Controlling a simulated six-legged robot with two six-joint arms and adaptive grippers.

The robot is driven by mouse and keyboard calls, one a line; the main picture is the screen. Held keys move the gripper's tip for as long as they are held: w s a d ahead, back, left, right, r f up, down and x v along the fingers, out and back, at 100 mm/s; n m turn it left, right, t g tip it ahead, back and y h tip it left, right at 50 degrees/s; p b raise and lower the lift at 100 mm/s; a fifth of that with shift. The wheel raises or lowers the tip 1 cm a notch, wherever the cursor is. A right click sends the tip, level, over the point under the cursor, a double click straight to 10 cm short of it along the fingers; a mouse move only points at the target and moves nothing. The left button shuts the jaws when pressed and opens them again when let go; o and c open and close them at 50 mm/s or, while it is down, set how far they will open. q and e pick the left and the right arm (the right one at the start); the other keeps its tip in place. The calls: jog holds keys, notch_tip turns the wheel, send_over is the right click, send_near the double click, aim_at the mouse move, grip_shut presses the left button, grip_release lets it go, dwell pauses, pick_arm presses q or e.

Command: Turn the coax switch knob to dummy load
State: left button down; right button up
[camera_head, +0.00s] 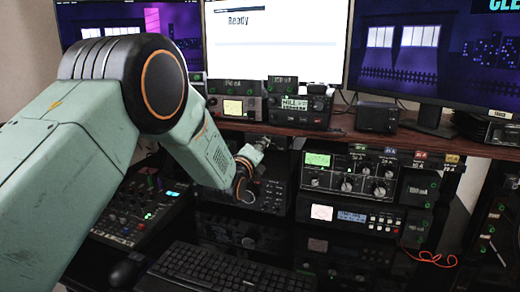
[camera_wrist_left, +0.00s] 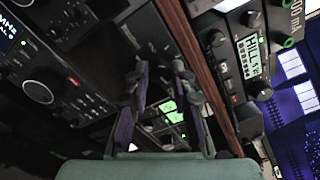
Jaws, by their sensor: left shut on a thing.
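My left arm comes in from the left in the head view. My left gripper (camera_head: 256,148) reaches into the dark space just under the wooden shelf, left of a grey tuner panel with a green meter (camera_head: 318,160). In the left wrist view its two fingers (camera_wrist_left: 160,75) point away from me, shut on the coax switch knob in deep shadow. The knob's shape and pointer are too dark to make out, so its setting cannot be read. My right gripper is not in view.
The wooden shelf (camera_head: 390,138) runs just above my gripper, with small radios (camera_head: 300,104) on it. A black unit with a large dial (camera_wrist_left: 38,92) is close by in the left wrist view. A keyboard (camera_head: 232,270) lies in front; a mixer (camera_head: 130,210) stands at left.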

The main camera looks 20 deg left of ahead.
pick_arm(q)
jog(key=shift+r, duration=0.2)
jog(key=c, duration=1.1)
grip_release()
jog(key=shift+w+f, duration=0.1)
jog(key=shift+f, duration=0.05)
jog(key=s, duration=1.2)
jog(key=shift+s+a, duration=0.1)
jog(key=shift+a, duration=0.1)
